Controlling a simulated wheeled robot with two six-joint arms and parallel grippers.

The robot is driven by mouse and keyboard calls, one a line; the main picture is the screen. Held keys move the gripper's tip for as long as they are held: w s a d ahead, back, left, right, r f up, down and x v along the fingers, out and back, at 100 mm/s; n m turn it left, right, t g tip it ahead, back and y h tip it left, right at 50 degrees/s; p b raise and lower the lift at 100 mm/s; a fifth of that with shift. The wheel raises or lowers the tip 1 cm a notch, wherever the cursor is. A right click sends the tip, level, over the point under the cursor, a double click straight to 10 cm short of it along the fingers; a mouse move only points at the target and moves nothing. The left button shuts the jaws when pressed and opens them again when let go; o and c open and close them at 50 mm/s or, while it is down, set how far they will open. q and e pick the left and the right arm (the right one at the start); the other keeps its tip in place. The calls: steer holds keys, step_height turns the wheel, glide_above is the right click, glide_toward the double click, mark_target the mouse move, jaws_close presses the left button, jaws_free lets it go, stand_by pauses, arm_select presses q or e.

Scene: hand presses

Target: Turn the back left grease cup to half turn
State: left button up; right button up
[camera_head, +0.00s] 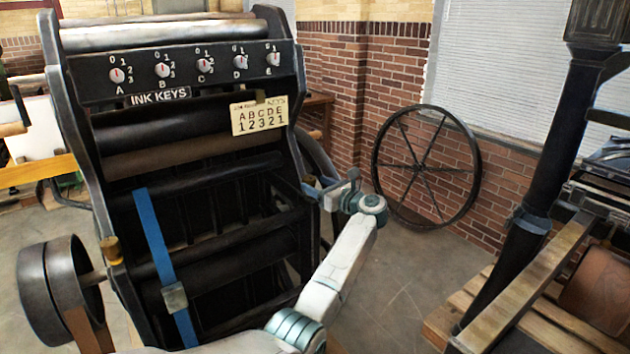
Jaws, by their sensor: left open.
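The black press with the ink-key panel (185,72) stands at left and centre. A small brass cup-like fitting (111,250) sits on the left side of its frame; I cannot tell whether it is the back left grease cup. My right gripper is not in view.
A card (259,116) reading ABCDE 12321 hangs on the press. A blue strap (153,235) runs down its front. A dark pulley wheel (45,290) juts out at lower left. A spoked wheel (426,168) leans by the brick wall. Another machine (530,225) stands right; floor between is clear.

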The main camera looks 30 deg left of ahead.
arm_select(q)
steer(key=shift+x, duration=0.85)
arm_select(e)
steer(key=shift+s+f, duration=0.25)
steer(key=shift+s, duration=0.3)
arm_select(q)
steer(key=shift+c, duration=0.5)
steer(key=c, duration=0.9)
steer(key=shift+s+t, duration=0.1)
steer(key=shift+t, duration=0.2)
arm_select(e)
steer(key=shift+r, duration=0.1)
